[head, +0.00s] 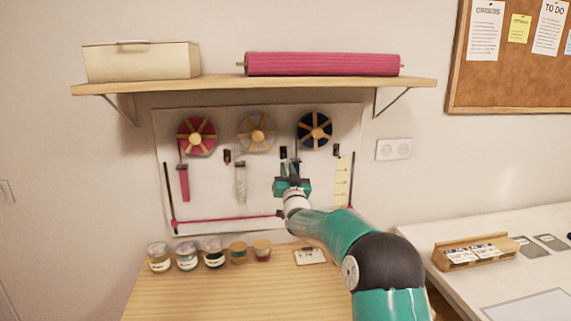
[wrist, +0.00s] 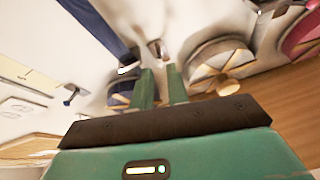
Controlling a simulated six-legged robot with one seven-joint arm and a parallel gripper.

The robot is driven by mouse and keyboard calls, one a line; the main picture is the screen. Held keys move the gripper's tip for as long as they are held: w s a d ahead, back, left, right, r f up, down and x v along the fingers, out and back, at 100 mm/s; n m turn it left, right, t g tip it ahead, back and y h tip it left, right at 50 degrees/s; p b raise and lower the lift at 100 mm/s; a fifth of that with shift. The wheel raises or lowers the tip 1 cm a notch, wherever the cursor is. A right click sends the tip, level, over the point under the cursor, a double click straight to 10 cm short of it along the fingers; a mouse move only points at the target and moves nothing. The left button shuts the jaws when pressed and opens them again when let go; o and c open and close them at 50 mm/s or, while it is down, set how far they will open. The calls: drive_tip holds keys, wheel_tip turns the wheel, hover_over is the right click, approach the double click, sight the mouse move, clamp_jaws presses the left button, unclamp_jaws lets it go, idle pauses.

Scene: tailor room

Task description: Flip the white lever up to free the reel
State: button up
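A pegboard panel carries three reels: a pink one (head: 196,136), a white one (head: 257,133) and a blue one (head: 314,130). They also show in the wrist view as pink (wrist: 302,38), white (wrist: 222,68) and blue (wrist: 121,94). My gripper (head: 289,164) is in front of the panel, below and between the white and blue reels. Its green fingers (wrist: 159,70) are apart with a narrow, empty-looking gap. A small pale, partly dark fitting (wrist: 157,49), possibly the white lever, lies just beyond the fingertips; contact is unclear. In the head view my gripper partly hides this area.
A wooden shelf (head: 270,86) above the panel holds a cream box (head: 142,62) and a pink fabric roll (head: 322,64). Several jars stand on the wooden table (head: 215,292) below. A yellow measuring strip (head: 343,180) hangs right of my gripper. A wall socket (head: 394,149) is farther right.

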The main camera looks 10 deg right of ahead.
sight(284, 157)
drive_tip(key=x, duration=0.3)
drive_tip(key=shift+w+r, duration=0.1)
drive_tip(key=shift+w, duration=0.2)
drive_tip(key=shift+c, duration=0.5)
clamp_jaws()
